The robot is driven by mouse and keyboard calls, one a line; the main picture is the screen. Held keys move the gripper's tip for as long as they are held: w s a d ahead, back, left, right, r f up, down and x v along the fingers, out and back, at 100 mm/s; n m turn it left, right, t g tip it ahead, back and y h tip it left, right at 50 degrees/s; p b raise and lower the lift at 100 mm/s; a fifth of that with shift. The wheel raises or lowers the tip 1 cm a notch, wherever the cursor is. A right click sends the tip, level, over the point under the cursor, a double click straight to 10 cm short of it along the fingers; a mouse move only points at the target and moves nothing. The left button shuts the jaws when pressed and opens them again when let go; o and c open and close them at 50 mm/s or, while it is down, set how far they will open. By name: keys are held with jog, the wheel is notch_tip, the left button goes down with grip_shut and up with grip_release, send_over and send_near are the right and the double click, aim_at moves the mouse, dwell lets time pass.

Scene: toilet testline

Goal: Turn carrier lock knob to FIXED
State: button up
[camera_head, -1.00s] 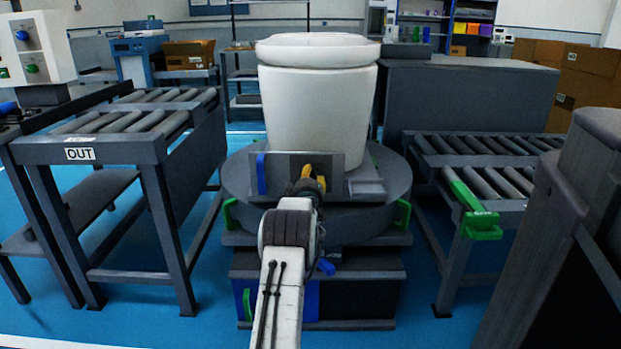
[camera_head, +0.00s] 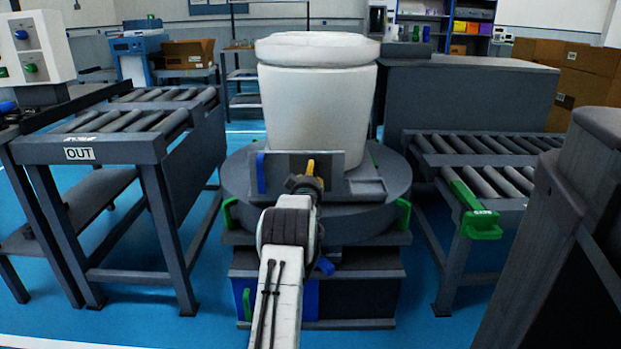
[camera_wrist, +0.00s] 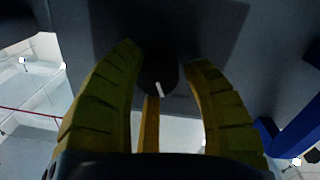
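The carrier lock knob (camera_wrist: 158,76) is a dark round knob with a short white pointer line, on a grey panel (camera_head: 329,162) below the white toilet (camera_head: 317,105). In the wrist view the pointer is tilted slightly off the picture's vertical. My gripper (camera_wrist: 163,58) has its yellow fingers spread around the knob. The left finger lies close to the knob's edge, and a small gap shows at the right finger; I cannot tell whether any finger touches. In the head view my gripper (camera_head: 311,167) hides the knob. Label wording cannot be read.
A blue handle (camera_head: 261,174) stands at the panel's left. The toilet rests on a round grey turntable (camera_head: 236,180). A roller conveyor marked OUT (camera_head: 115,150) is at left, another roller conveyor (camera_head: 480,165) with a green lever (camera_head: 475,210) at right.

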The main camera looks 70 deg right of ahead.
jog(key=o, duration=0.4)
jog(key=shift+f, duration=0.1)
jog(key=shift+a, duration=0.1)
jog(key=shift+v, duration=5.9)
